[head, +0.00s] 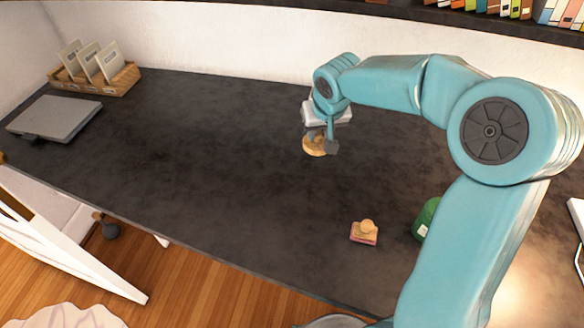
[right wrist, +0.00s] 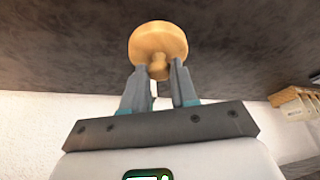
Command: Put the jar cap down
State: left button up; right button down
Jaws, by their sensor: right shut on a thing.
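The jar cap (head: 314,146) is a round, light wooden disc with a small knob. My right gripper (head: 327,143) is shut on the knob, over the back middle of the dark table (head: 200,150). In the right wrist view the fingers of my right gripper (right wrist: 158,75) hold the knob, and the disc of the cap (right wrist: 158,38) shows beyond the fingertips. I cannot tell whether the cap touches the table or hangs just above it. A green jar (head: 424,220) stands at the right, partly hidden by my right arm. My left gripper is not in view.
A pink block with a wooden knob (head: 364,235) lies near the front edge, left of the green jar. A wooden holder with cards (head: 95,78) and a grey flat device (head: 55,117) are at the far left. The table's middle is clear.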

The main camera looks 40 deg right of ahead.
jog(key=s+d+r+m, duration=0.2)
jog(key=s+d+r, duration=0.2)
jog(key=d, duration=0.4)
jog(key=shift+g+h, duration=0.3)
jog(key=shift+w+f+b, duration=0.2)
jog(key=shift+f+b, duration=0.85)
jog(key=shift+f, duration=8.55)
jog(key=shift+f+b, duration=0.45)
jog(key=shift+b, duration=0.2)
jog(key=c, duration=0.9)
grip_release()
